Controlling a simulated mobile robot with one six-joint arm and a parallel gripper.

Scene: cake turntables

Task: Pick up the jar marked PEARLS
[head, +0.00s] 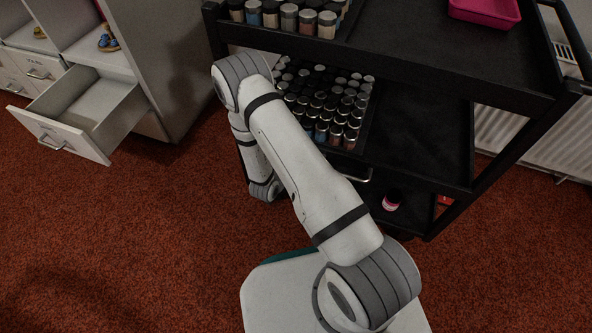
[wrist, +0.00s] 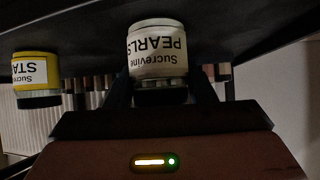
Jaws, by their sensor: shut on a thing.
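The jar marked PEARLS (wrist: 157,55) is in the middle of the wrist view, with a whitish body and a dark lid. It shows upside down in the picture, and so does its lettering. My gripper (wrist: 163,92) is shut on it, with a dark finger on each side near the lid end. I cannot tell whether the jar touches the dark shelf surface. A yellow jar (wrist: 36,80) with a label starting "STA" stands at the left, apart from my gripper. In the head view my gripper and the PEARLS jar cannot be made out.
A black cart (head: 418,85) holds several small jars (head: 335,115) on its middle shelf, more jars on top and a pink tray (head: 485,10). A pink-labelled jar (head: 391,200) is on the low shelf. An open drawer (head: 75,125) juts out at left. Red carpet is clear.

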